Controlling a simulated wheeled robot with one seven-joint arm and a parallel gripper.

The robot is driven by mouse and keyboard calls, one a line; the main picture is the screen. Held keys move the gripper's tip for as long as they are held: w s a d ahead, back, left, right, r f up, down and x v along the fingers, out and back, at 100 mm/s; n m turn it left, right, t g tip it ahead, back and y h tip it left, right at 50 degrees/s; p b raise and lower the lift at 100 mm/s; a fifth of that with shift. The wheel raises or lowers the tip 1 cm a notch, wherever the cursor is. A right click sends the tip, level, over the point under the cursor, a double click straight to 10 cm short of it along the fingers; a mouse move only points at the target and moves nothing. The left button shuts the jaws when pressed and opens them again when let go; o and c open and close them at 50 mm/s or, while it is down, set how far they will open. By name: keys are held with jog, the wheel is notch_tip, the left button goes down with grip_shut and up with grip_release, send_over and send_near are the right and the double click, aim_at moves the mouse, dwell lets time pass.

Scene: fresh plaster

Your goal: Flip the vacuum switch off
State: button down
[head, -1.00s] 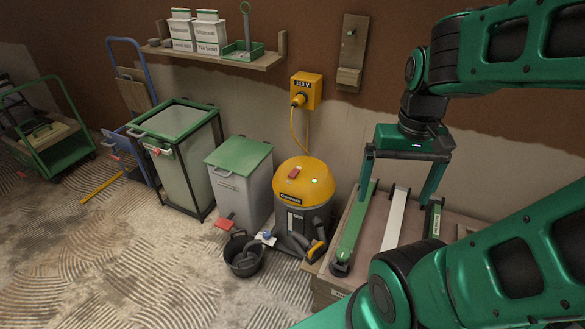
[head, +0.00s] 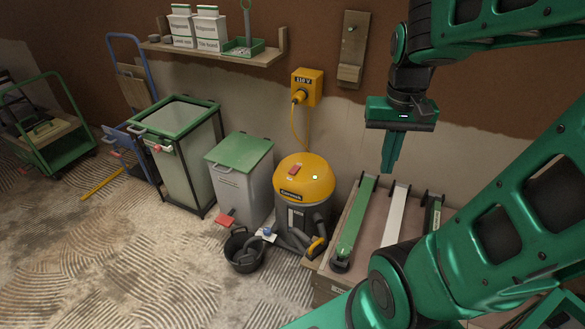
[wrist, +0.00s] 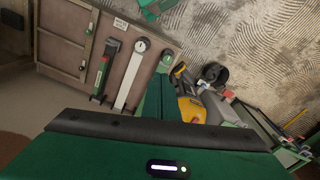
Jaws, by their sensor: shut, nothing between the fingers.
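The vacuum (head: 304,190) has a yellow dome and a dark body and stands on the floor near the wall. In the wrist view the vacuum (wrist: 190,108) is partly hidden behind my gripper. My gripper (head: 387,168) is shut and empty, pointing down in the air to the right of the vacuum and above the bench. It touches nothing that I can see.
A yellow wall socket (head: 306,88) feeds the vacuum's cable. A low bench (head: 375,230) with long tools stands right of the vacuum. A grey bin with a green lid (head: 240,152) stands to its left, and a black bucket (head: 243,250) in front. The shelf (head: 220,58) is above.

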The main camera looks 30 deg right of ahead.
jog(key=w+d+f+m+h, duration=0.1)
jog(key=w+d+f, duration=0.15)
jog(key=w, duration=1.05)
jog(key=w+d+f+m+h, duration=0.1)
jog(key=w+d+f, duration=0.15)
jog(key=w, duration=1.05)
jog(key=w+a+f, duration=0.2)
jog(key=w+f, duration=0.8)
jog(key=w, duration=0.1)
jog(key=w+a+f+m+t, duration=0.1)
jog(key=w+a+f, duration=0.1)
jog(key=w+f, duration=0.8)
jog(key=shift+w+a+f+t+y, duration=0.15)
jog(key=shift+w+f+t+y, duration=0.15)
jog(key=shift+w+f, duration=0.15)
send_over(294, 171)
notch_tip(294, 171, down, 12)
jog(key=shift+s+a+f, duration=0.1)
jog(key=shift+s+a, duration=0.05)
jog(key=shift+a+f, duration=0.1)
jog(key=shift+f, duration=0.6)
